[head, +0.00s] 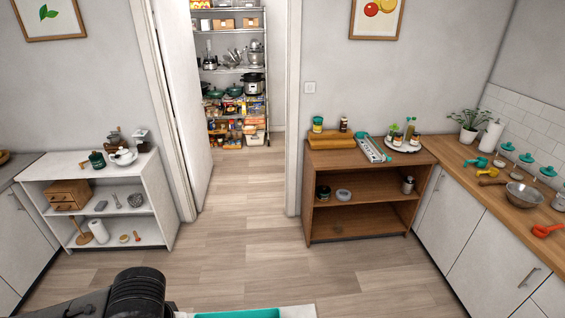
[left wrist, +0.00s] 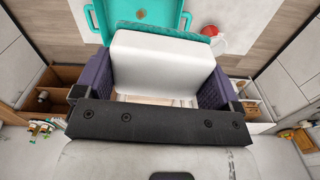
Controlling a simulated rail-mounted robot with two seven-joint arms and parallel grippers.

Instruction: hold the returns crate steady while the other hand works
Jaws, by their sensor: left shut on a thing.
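In the left wrist view my left gripper (left wrist: 158,90) is shut, its purple fingers on either side of a white block-like thing (left wrist: 150,62). This thing has a rough teal far edge. An open teal container (left wrist: 96,24), possibly the returns crate, is just beyond it; I cannot tell whether they touch. In the head view a teal surface (head: 238,314) shows at the bottom edge, mostly cut off. A black part of my arm shows beside it, but the left gripper's fingers are out of that view. My right gripper is in neither view.
A white shelf unit (head: 160,194) stands left and a brown shelf unit (head: 345,230) right of an open doorway. A stocked wire rack (head: 235,70) is beyond the doorway. A wooden counter (head: 480,185) runs along the right. The wooden floor (head: 250,235) between is clear.

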